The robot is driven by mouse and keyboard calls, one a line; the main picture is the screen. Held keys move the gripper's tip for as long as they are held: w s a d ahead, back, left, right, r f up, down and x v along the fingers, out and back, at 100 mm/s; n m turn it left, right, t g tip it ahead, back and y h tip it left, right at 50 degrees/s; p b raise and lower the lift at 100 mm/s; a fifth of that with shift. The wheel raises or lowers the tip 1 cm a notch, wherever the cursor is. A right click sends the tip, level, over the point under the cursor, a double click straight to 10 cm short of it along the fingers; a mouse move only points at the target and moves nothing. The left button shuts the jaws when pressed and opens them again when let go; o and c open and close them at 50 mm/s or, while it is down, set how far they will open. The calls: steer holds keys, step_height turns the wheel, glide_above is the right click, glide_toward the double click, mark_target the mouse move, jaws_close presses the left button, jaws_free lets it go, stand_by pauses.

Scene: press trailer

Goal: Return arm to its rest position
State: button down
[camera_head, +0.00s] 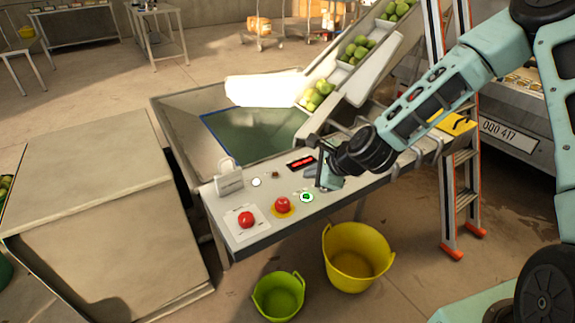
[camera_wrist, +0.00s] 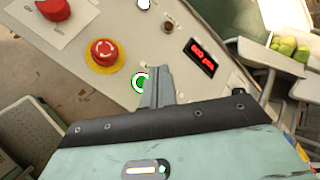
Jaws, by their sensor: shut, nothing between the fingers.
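My arm reaches in from the right in the head view, and my gripper (camera_head: 322,183) is over the control panel (camera_head: 265,218) of the press machine. In the wrist view my gripper (camera_wrist: 158,80) is shut and empty. A red emergency stop on a yellow disc (camera_head: 282,205) sits beside the green button. Another red button (camera_head: 246,219) is on a white plate.
A red digital display (camera_head: 302,162) is on the panel. A conveyor with green fruit (camera_head: 355,52) rises behind. An orange ladder (camera_head: 462,185) stands at the right. A yellow tub (camera_head: 355,262) and a green tub (camera_head: 279,297) are on the floor below. A large box (camera_head: 90,190) stands at left.

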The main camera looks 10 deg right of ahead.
steer(key=s+a+r+n+g, duration=0.3)
steer(key=s+a+n, duration=0.2)
steer(key=s+n, duration=0.3)
steer(key=s+a+r+n+g, duration=0.2)
steer(key=s+a+r+n, duration=0.1)
steer(key=s+a+n, duration=0.3)
steer(key=s+d+r+n+g+h, duration=0.1)
steer(key=s+d+r+n+h, duration=0.1)
steer(key=s+r+n, duration=0.2)
steer(key=s+d+r+n+g+h, duration=0.2)
steer(key=s+r+n, duration=0.2)
steer(key=s+n, duration=0.6)
steer(key=s, duration=0.4)
steer(key=shift+s+n, duration=0.25)
steer(key=shift+n, duration=0.05)
